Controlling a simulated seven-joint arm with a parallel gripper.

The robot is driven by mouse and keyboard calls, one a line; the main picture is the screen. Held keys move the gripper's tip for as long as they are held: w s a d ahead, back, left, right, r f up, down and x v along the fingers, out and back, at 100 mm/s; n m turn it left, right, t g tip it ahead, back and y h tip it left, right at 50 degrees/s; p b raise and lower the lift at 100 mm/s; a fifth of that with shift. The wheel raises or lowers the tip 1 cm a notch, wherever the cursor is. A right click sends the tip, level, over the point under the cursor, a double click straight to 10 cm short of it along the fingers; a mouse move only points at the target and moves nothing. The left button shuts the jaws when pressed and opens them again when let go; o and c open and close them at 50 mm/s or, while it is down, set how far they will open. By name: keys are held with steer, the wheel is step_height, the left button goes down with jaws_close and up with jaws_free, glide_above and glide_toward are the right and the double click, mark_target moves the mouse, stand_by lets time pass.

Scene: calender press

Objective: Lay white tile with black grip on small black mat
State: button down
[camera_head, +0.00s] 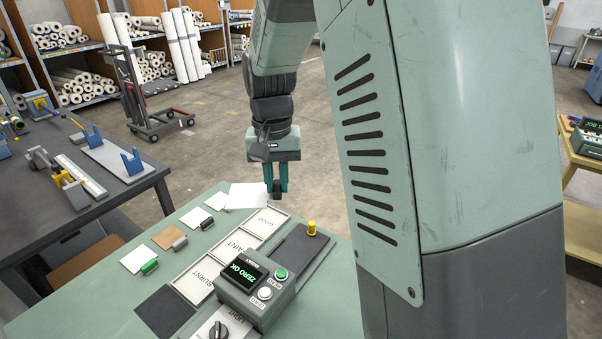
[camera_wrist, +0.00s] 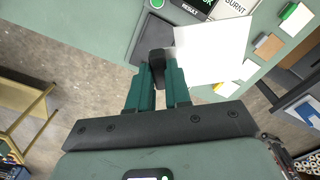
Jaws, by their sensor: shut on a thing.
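My gripper (camera_head: 277,188) is shut on the black grip (camera_wrist: 158,66) at one edge of a white tile (camera_wrist: 212,52). In the head view the tile (camera_head: 248,196) extends left from my fingers, over the far edge of the green table. It looks raised above the table, though the exact height is hard to tell. The small black mat (camera_head: 165,311) lies flat and bare at the near left of the table, well nearer the camera than my gripper. I cannot make out the mat in the wrist view.
A grey test box (camera_head: 256,285) with buttons stands mid-table. A dark strip (camera_head: 300,250) with a yellow knob (camera_head: 312,228) lies beside it. Labelled pale trays (camera_head: 238,243) and several gripped tiles (camera_head: 138,259) lie left. A dark workbench (camera_head: 75,190) stands beyond.

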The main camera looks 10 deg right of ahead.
steer(key=shift+s+a+f+m, duration=1.25)
steer(key=shift+s+a+f, duration=0.1)
steer(key=shift+a+f, duration=3)
steer(key=shift+s+a+f+m, duration=1.25)
steer(key=shift+a+f, duration=2.85)
steer(key=shift+a, duration=0.4)
steer(key=shift+s+a+f+m, duration=1.2)
steer(key=shift+s+a+f, duration=0.2)
steer(key=shift+a+f, duration=2.95)
steer(key=shift+a, duration=0.1)
steer(key=shift+f, duration=0.6)
steer(key=shift+f, duration=0.65)
steer(key=c, duration=1)
jaws_free()
steer(key=shift+o, duration=0.6)
